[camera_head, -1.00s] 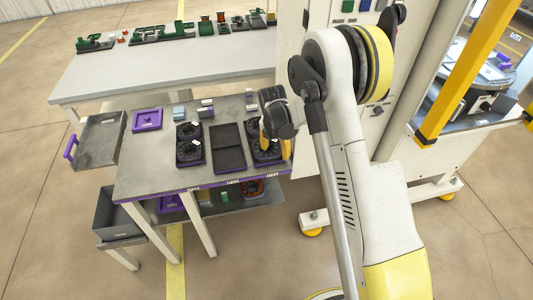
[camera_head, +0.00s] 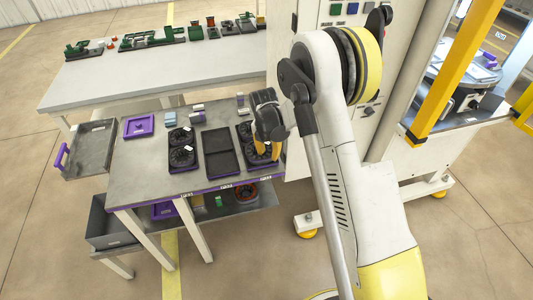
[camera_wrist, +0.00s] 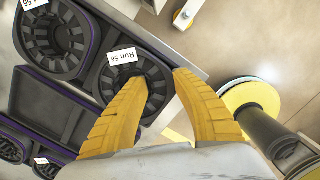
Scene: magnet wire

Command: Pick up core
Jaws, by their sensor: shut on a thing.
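The core is a black slotted ring (camera_wrist: 158,84) tagged "Run 56" at the front end of the right-hand tray in the wrist view. My gripper (camera_wrist: 160,77) has yellow ribbed fingers, one over the ring's open middle and one outside its rim, shut on the ring's wall. Its far fingertip is partly hidden by the ring. In the head view my gripper (camera_head: 267,155) is over the front right of the table and covers much of this core. The core appears to sit still at its place in the tray.
Another core (camera_wrist: 57,40) sits beside it in the same tray. An empty black tray (camera_head: 222,152) and a tray with two more cores (camera_head: 182,148) stand to the left. A purple tray (camera_head: 139,125) lies farther left. A white cabinet (camera_head: 330,60) stands close on the right.

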